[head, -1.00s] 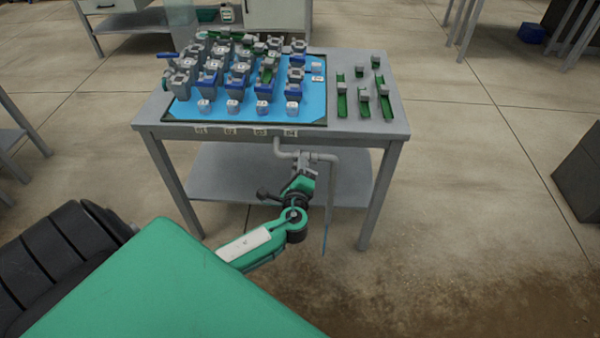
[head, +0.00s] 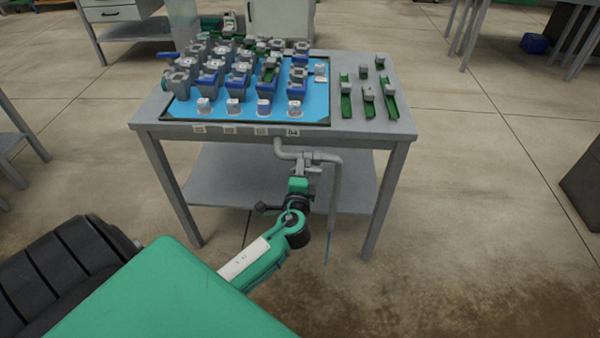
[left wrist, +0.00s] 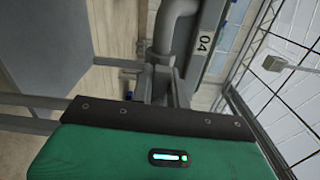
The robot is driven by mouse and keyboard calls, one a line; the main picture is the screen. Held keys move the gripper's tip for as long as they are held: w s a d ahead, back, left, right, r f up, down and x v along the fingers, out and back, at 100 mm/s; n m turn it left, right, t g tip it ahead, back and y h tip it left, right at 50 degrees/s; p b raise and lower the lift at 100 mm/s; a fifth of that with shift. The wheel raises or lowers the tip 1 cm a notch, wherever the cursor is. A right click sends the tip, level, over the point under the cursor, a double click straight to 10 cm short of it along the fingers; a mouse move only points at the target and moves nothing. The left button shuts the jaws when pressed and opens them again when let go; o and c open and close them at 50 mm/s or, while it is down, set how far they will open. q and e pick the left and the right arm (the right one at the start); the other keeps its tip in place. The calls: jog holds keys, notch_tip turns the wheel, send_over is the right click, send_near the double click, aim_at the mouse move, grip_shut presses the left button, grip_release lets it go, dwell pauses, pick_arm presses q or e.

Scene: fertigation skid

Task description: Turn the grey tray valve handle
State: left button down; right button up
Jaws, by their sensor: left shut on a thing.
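The grey tray valve sits on the grey drain pipe (head: 325,157) under the front edge of the table. Its handle is small and mostly hidden by my left gripper (head: 304,171), which reaches up to it from below. The gripper is shut on the handle. In the left wrist view, the gripper's fingers (left wrist: 160,88) close around a grey part just below the bent pipe (left wrist: 174,28). The handle's exact angle is hard to tell. My right gripper is in neither view.
The blue tray (head: 318,112) on the grey table (head: 372,128) holds several grey and blue pots. Green and grey pieces lie to its right. A lower shelf (head: 225,182) and table legs stand around the pipe. A thin blue streak (head: 327,257) shows below the pipe's downward end.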

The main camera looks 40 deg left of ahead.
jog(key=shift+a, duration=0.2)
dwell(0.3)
pick_arm(q)
jog(key=c, duration=1.4)
grip_release()
jog(key=shift+o, duration=0.2)
jog(key=v, duration=1.4)
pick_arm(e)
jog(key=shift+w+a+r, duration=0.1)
pick_arm(q)
jog(key=shift+a, duration=0.15)
